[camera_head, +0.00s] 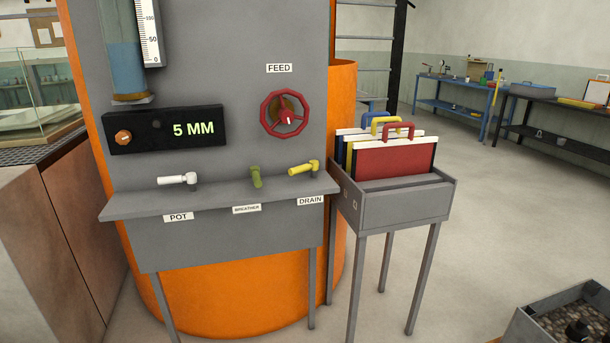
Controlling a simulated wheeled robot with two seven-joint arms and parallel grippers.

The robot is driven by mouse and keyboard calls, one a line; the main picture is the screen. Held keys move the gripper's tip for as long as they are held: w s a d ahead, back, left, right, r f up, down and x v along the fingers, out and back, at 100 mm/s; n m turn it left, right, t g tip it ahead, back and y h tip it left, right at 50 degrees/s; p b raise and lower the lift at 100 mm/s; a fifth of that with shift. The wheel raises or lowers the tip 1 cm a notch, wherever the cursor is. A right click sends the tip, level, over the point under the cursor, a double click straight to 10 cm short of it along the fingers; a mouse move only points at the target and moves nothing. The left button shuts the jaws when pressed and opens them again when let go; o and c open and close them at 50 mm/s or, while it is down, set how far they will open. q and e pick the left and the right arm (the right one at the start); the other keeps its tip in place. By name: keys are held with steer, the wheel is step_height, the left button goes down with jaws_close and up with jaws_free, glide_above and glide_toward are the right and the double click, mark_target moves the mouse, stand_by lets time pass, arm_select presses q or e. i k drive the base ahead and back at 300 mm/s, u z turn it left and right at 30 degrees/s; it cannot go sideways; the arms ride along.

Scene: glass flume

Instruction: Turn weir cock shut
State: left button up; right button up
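No cock labelled weir shows in the head view. A grey panel (222,60) with a shelf carries three lever cocks. The white cock (178,179) above the POT label has its lever pointing left. The green cock (256,177) above the BREATHER label has a short lever that appears to point towards me. The yellow cock (303,168) above the DRAIN label has its lever pointing left and slightly down. A red handwheel (285,113) sits under the FEED label. Neither of my grippers is in view.
A black display (165,130) reads 5 MM, below a tube of blue liquid (125,66). A grey stand (405,206) holds red, yellow and blue handled boards at right. An orange tank (235,293) stands behind the panel. A gravel box (560,320) is at lower right. Open floor lies right.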

mark_target(314, 165)
steer(key=u, duration=0.2)
steer(key=i, duration=1.35)
steer(key=u, duration=0.75)
